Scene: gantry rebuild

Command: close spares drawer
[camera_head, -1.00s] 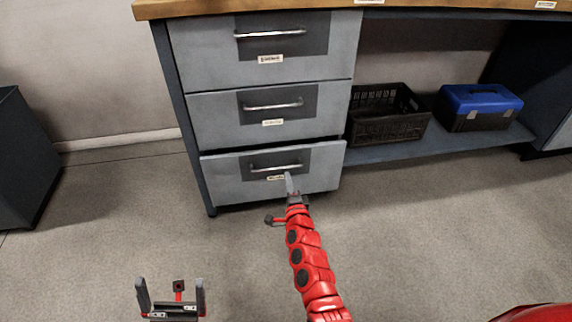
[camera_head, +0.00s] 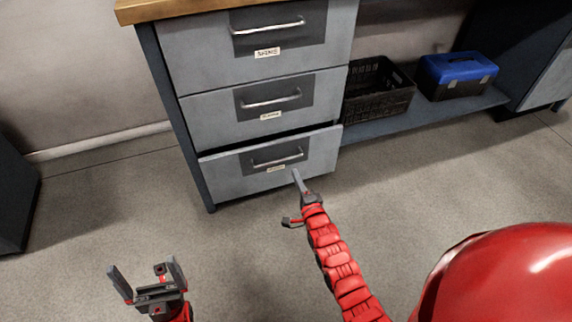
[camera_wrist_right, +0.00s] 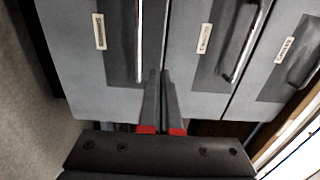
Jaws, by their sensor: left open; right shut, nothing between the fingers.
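A grey cabinet holds three stacked drawers with bar handles. The bottom drawer (camera_head: 230,174) stands slightly out from the cabinet, with a dark gap along its top edge. The middle drawer (camera_head: 205,115) and top drawer (camera_head: 195,50) look flush. The labels are too blurred to read surely. My right gripper (camera_head: 296,172) is shut and empty, its tips at the lower front of the bottom drawer, below the handle; contact cannot be told. In the right wrist view the shut fingers (camera_wrist_right: 161,75) overlap the bottom drawer (camera_wrist_right: 85,75) near its handle. My left gripper (camera_head: 145,267) is open and empty above the floor.
A black crate (camera_head: 378,100) and a blue-lidded toolbox (camera_head: 457,75) sit on the low shelf (camera_head: 430,118) right of the drawers. A dark cabinet (camera_head: 15,200) stands at far left. The floor before the drawers is clear apart from my arms.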

